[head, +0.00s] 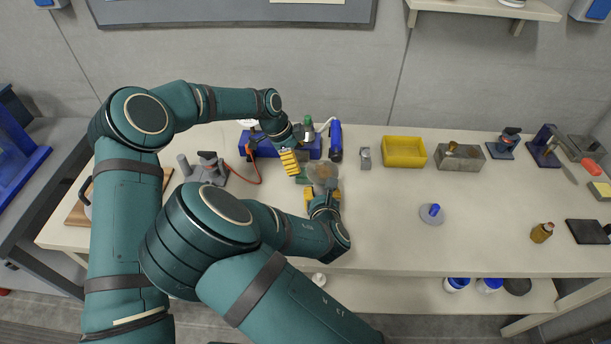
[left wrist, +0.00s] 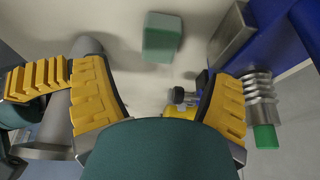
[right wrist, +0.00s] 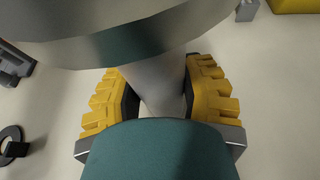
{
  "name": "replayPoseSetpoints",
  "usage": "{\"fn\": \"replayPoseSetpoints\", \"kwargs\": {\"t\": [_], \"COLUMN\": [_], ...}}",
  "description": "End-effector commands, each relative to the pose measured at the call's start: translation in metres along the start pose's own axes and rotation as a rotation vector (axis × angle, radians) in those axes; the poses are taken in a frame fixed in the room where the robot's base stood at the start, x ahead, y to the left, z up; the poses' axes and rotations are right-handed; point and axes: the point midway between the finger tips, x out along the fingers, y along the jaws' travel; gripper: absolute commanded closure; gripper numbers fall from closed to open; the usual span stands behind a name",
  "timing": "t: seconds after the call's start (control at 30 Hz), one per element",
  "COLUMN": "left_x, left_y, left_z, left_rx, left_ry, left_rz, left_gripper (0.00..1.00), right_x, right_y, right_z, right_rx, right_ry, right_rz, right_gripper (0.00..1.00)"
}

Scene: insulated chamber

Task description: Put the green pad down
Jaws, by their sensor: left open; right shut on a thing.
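The green pad (left wrist: 162,38) is a small two-tone green block. In the left wrist view it sits beyond my left fingertips, apparently on the pale bench top and not touched by them. In the head view it shows as a small green patch (head: 302,181), partly hidden by the left fingers. My left gripper (left wrist: 157,75) is open and empty, above the bench (head: 385,225). My right gripper (head: 322,203) is shut on the narrow grey stem of a round-topped thing (right wrist: 155,80) with a wide metal-rimmed disc. The disc hides what lies beyond it.
A blue stand (head: 268,148) and a green-capped fitting (left wrist: 263,115) are close to my left gripper. A yellow bin (head: 404,152) and a grey metal box (head: 459,158) stand to the right. The bench between is mostly clear.

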Motion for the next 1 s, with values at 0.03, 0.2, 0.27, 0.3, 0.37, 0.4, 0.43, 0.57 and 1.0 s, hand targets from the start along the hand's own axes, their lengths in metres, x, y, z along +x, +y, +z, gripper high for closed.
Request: {"fn": "replayPoseSetpoints", "kwargs": {"t": [0.03,0.2,0.27,0.3,0.37,0.4,0.43,0.57,1.0], "left_x": [0.008,0.019,0.021,0.024,0.028,0.033,0.037,0.057,0.071], "left_y": [0.0,0.0,0.0,0.0,0.0,0.001,0.001,0.001,0.0], "left_z": [0.0,0.0,0.0,0.0,0.0,0.0,0.001,0.002,0.002], "left_rx": [0.0,0.0,0.0,0.0,0.0,0.0,-0.001,-0.001,-0.001], "left_ry": [0.0,0.001,0.001,0.001,0.001,0.001,0.001,0.001,0.001], "left_rz": [0.002,-0.001,-0.001,-0.001,0.0,0.001,0.002,0.002,-0.002], "left_gripper": [0.16,0.16,0.16,0.16,0.16,0.16,0.16,0.16,0.41], "right_x": [0.0,0.0,0.0,0.0,0.0,0.0,0.0,0.0,0.0], "right_y": [0.0,0.0,0.0,0.0,0.0,0.0,0.0,0.0,0.0], "right_z": [0.0,0.0,0.0,0.0,0.0,0.0,0.0,0.0,0.0], "right_rx": [0.0,0.0,0.0,0.0,0.0,0.0,0.0,0.0,0.0], "right_ry": [0.0,0.0,0.0,0.0,0.0,0.0,0.0,0.0,0.0], "right_rz": [0.0,0.0,0.0,0.0,0.0,0.0,0.0,0.0,0.0], "right_gripper": [1.0,1.0,1.0,1.0,1.0,1.0,1.0,1.0,1.0]}}
